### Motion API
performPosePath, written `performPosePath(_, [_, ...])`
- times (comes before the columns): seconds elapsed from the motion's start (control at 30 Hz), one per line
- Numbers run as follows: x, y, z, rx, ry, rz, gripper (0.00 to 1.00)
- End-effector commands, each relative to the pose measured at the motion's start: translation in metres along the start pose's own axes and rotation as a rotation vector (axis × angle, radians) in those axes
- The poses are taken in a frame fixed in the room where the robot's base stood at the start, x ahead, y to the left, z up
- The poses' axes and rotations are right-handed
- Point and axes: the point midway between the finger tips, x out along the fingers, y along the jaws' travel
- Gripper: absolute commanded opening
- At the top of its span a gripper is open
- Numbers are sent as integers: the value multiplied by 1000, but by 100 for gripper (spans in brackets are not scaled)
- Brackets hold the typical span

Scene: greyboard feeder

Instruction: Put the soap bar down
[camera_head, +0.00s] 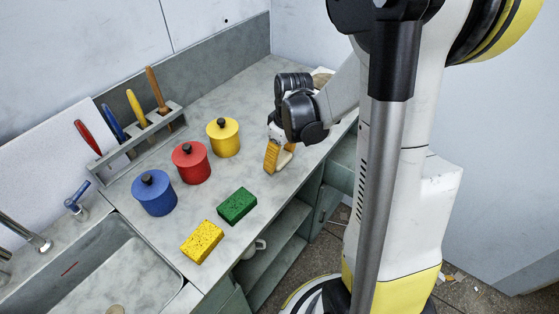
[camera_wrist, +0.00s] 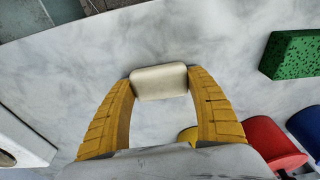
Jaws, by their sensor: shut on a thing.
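The soap bar (camera_wrist: 160,82) is a cream-coloured rounded block. My gripper (camera_wrist: 161,92) has its two ribbed yellow fingers shut on it, one at each end. In the head view the soap bar (camera_head: 284,159) shows pale beside the yellow fingers of my gripper (camera_head: 275,158), low over the grey counter (camera_head: 243,98), right of the yellow pot. I cannot tell whether the soap bar touches the counter.
Yellow (camera_head: 224,139), red (camera_head: 190,163) and blue (camera_head: 154,194) lidded pots stand left of my gripper. A green sponge (camera_head: 237,206) and a yellow sponge (camera_head: 202,242) lie nearer the front. A rack (camera_head: 145,142) holds several handled tools. The sink (camera_head: 110,275) is lower left. Counter around the soap is clear.

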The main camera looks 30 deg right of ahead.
Motion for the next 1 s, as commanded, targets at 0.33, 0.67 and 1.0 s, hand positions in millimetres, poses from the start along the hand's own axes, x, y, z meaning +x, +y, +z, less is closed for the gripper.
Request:
performPosePath(0.33, [2, 0, 0, 0, 0, 0, 75])
performPosePath(0.67, [1, 0, 0, 0, 0, 0, 88])
performPosePath(1.0, [-51, 0, 0, 1, 0, 0, 88])
